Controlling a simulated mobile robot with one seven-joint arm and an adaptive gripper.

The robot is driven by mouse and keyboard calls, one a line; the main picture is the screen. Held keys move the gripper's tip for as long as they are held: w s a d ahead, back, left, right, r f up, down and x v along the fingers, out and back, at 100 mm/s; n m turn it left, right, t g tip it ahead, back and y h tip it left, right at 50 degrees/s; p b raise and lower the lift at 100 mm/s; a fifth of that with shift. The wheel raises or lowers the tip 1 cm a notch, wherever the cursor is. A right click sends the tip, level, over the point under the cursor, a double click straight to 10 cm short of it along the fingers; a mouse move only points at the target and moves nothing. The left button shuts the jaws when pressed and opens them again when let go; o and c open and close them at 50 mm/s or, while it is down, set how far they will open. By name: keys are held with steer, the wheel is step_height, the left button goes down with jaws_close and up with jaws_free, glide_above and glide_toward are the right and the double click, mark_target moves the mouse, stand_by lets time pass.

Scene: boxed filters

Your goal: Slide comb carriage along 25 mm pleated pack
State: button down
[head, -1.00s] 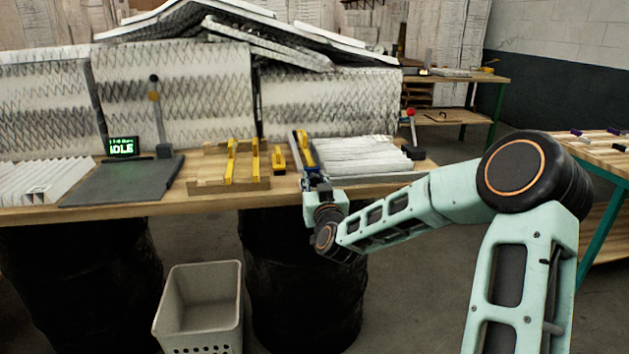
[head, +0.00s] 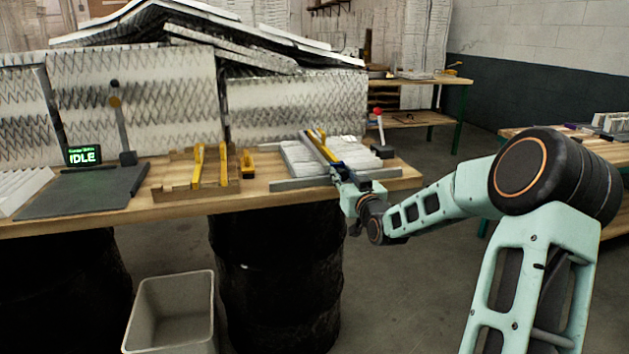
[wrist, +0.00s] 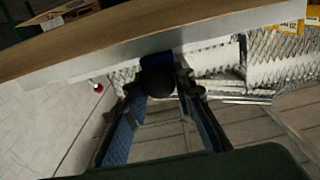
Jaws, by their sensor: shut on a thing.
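The white pleated pack (head: 297,160) lies at the right of the bench, behind a grey front rail (head: 300,184). The comb carriage (head: 322,147), a slanted bar with yellow and dark blue parts, lies across the pack around its middle, with white pleats on both sides. My gripper (head: 346,178) is at the carriage's near end, by the bench's front edge. In the wrist view, my gripper (wrist: 160,84) has its blue-padded fingers closed around a dark round knob (wrist: 158,86) below a blue part of the carriage (wrist: 155,63). The comb's teeth cannot be made out.
A red-knobbed lever (head: 379,125) stands right of the pack. Left of it are a yellow block (head: 248,162), a wooden rack with yellow bars (head: 212,178), a grey plate (head: 85,190) and a display reading IDLE (head: 84,155). Tall pleated panels stand behind. A bin (head: 172,310) is on the floor.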

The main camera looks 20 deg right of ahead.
steer(key=d+p, duration=0.3)
steer(key=d, duration=1.3)
steer(key=shift+d+f, duration=0.1)
steer(key=shift+d, duration=0.3)
steer(key=c, duration=1.6)
jaws_free()
steer(key=s, duration=1.2)
